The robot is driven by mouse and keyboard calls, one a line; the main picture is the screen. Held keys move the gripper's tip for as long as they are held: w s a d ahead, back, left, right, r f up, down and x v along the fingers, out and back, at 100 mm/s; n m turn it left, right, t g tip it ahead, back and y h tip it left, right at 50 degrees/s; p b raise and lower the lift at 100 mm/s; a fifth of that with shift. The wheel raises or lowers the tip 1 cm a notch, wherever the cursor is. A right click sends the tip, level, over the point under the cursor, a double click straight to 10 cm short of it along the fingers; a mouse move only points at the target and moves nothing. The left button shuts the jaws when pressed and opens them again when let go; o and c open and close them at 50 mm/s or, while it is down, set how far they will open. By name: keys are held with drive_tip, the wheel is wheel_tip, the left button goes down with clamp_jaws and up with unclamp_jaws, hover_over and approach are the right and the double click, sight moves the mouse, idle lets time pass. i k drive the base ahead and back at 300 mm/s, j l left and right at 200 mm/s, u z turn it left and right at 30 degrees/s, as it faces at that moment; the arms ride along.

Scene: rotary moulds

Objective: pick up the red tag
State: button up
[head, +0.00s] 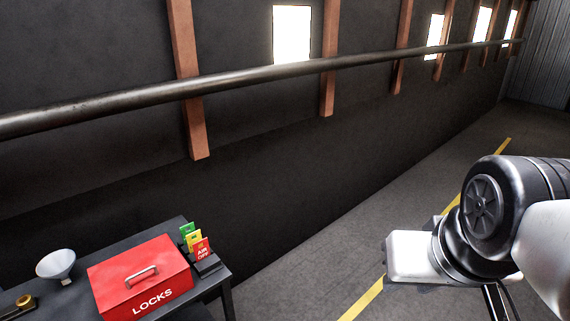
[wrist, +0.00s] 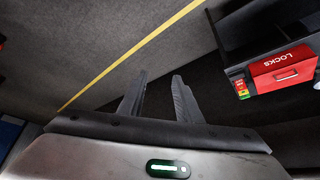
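The red tag (head: 202,249) stands upright at the front of a small dark holder on the right end of a dark table, with a yellow tag (head: 194,240) and a green tag (head: 187,231) behind it. In the wrist view the red tag (wrist: 243,93) shows small at the right, beside the red box. My gripper (wrist: 160,85) is open and empty, its two fingers apart over bare floor, well away from the tags. In the head view my arm is at the right, and the fingers are mostly cut off by the bottom edge.
A red box (head: 125,295) marked LOCKS, with a handle on top, stands left of the tag holder (head: 207,264). A white funnel (head: 56,263) and a brass-coloured item (head: 24,300) are farther left on the table (head: 172,232). Floor between table and arm is clear; a wall with a pipe (head: 240,77) runs behind.

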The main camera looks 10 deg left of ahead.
sight(201, 253)
drive_tip(key=j+z, duration=0.4)
drive_tip(key=j, duration=1.35)
